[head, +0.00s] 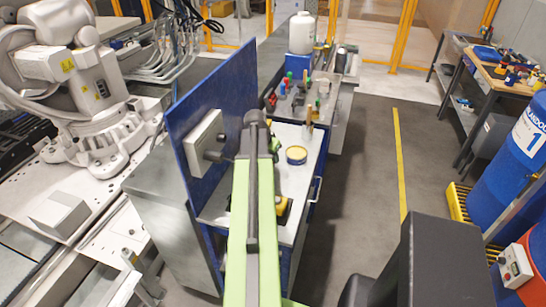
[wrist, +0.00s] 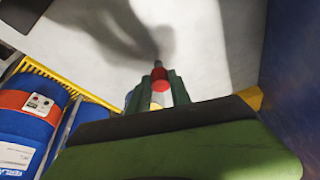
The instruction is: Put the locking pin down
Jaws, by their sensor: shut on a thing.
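In the wrist view my gripper (wrist: 160,88) is shut on the locking pin (wrist: 159,74). The pin's visible part is red with a dark tip, between the green fingers. A pale surface with a dark, blurred shadow lies beyond the tip. I cannot tell the gap between the pin and that surface. In the head view my green arm reaches forward over the grey-topped bench (head: 310,190), beside the upright blue panel. The pin cannot be made out there.
The blue panel (head: 220,85) with a grey box (head: 204,137) stands left of my arm. A round yellow-rimmed tin (head: 296,155) lies on the bench. Several bottles and small items (head: 300,92) stand farther back.

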